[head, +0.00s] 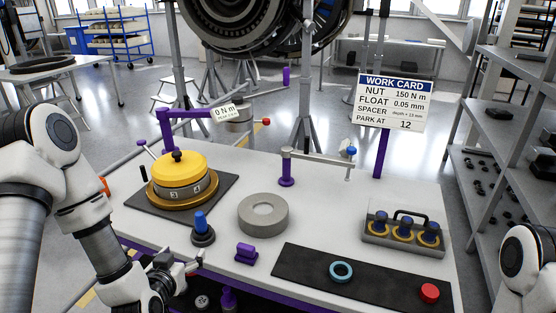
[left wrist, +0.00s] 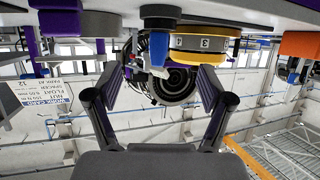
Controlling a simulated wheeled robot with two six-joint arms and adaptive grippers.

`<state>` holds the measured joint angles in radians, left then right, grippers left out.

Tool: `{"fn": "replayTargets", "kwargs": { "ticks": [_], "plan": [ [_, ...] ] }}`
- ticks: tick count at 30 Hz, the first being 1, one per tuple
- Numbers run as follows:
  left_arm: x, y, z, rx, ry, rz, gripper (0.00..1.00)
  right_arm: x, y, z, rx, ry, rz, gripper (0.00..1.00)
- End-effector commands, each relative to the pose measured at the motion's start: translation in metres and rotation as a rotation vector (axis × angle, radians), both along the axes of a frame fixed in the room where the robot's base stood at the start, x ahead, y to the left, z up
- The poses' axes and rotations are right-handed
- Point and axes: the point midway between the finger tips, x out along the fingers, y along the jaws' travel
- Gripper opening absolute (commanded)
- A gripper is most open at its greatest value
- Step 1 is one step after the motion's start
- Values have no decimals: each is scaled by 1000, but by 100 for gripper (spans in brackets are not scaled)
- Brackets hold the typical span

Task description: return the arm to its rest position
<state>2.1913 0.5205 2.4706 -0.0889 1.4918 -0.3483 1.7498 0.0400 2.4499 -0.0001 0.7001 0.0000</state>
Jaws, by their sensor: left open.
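My left arm comes in from the left in the head view, bent at the elbow. My left gripper (head: 190,268) is at the table's (head: 330,215) near edge, in front of a blue-topped plug on a dark base (head: 203,232). In the left wrist view its two fingers (left wrist: 158,84) stand wide apart with nothing between them. That view looks upside down past the table. Of my right arm only a white link shows at the right edge of the head view; its gripper is out of view.
On the table are a yellow-topped dial (head: 180,173), a grey ring (head: 263,214), a purple block (head: 246,252), a caddy with blue-topped plugs (head: 405,235) and a black mat (head: 375,284) with a teal ring (head: 341,271) and red knob (head: 429,292). A work card (head: 391,103) stands behind.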

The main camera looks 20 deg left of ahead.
Motion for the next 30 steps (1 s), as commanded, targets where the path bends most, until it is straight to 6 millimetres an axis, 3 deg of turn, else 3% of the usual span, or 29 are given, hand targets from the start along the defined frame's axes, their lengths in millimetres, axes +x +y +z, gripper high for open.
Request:
{"fn": "replayTargets", "kwargs": {
  "ticks": [2, 4, 8, 12, 15, 18, 21, 30],
  "plan": [
    [-3, -1, -6, 1, 15, -3, 81, 0, 0, 0, 0, 0, 0, 40],
    [-10, -9, -25, 19, 64, -30, 81, 0, 0, 0, 0, 0, 0, 40],
    [-44, -49, -94, 83, 267, -169, 81, 0, 0, 0, 0, 0, 0, 40],
    [-120, -93, -180, 38, 637, -294, 81, 0, 0, 0, 0, 0, 0, 40],
    [-182, -111, -217, -23, 906, -303, 81, 0, 0, 0, 0, 0, 0, 40],
    [-223, -112, -226, -102, 1102, -227, 81, 0, 0, 0, 0, 0, 0, 40],
    [-241, -112, -227, -150, 1186, -170, 81, 0, 0, 0, 0, 0, 0, 40],
    [-241, -112, -226, -159, 1189, -157, 81, 0, 0, 0, 0, 0, 0, 40]
  ]
}}
